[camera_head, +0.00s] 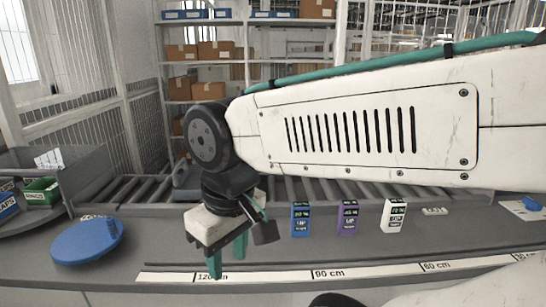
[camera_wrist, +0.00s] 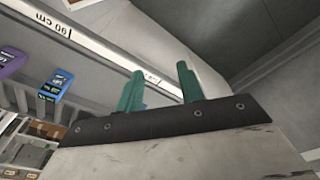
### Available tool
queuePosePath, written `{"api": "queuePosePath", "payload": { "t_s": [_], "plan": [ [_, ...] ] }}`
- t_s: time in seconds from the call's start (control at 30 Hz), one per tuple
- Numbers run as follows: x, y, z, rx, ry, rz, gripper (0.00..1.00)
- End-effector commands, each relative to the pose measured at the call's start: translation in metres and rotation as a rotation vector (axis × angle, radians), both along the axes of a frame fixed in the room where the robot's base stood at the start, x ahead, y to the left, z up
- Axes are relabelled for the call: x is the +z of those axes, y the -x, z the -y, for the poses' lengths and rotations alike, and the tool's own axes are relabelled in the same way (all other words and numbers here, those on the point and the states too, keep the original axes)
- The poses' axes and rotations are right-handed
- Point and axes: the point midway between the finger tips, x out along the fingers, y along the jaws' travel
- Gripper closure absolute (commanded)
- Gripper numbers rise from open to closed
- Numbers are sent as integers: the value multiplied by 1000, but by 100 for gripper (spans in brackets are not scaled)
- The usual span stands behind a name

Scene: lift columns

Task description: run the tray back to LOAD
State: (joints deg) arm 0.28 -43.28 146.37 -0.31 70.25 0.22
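My gripper (camera_head: 228,262) points down over the counter, above the scale strip near its 120 mark. Its two teal fingers stand apart with nothing between them, as the wrist view (camera_wrist: 158,90) also shows. A dark grey object (camera_head: 185,182) sits by the rollers behind my wrist, partly hidden; I cannot tell whether it is the tray. A blue round disc (camera_head: 88,241) lies on the counter to the left of my gripper. No LOAD mark can be read.
Blue (camera_head: 300,220), purple (camera_head: 348,218) and white (camera_head: 394,215) boxes stand on the counter right of my gripper. A grey divided bin with a green RINGS box (camera_head: 41,191) is at far left. Rollers (camera_head: 140,190) run behind. The scale strip (camera_head: 290,275) lines the front.

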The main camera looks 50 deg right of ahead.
Motion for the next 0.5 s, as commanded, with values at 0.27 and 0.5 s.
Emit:
{"api": "queuePosePath", "payload": {
  "t_s": [0.27, 0.5],
  "plan": [
    [29, -66, 36, -146, 48, 21, 62],
    [51, -160, 107, -346, 118, 61, 62]
  ]
}}
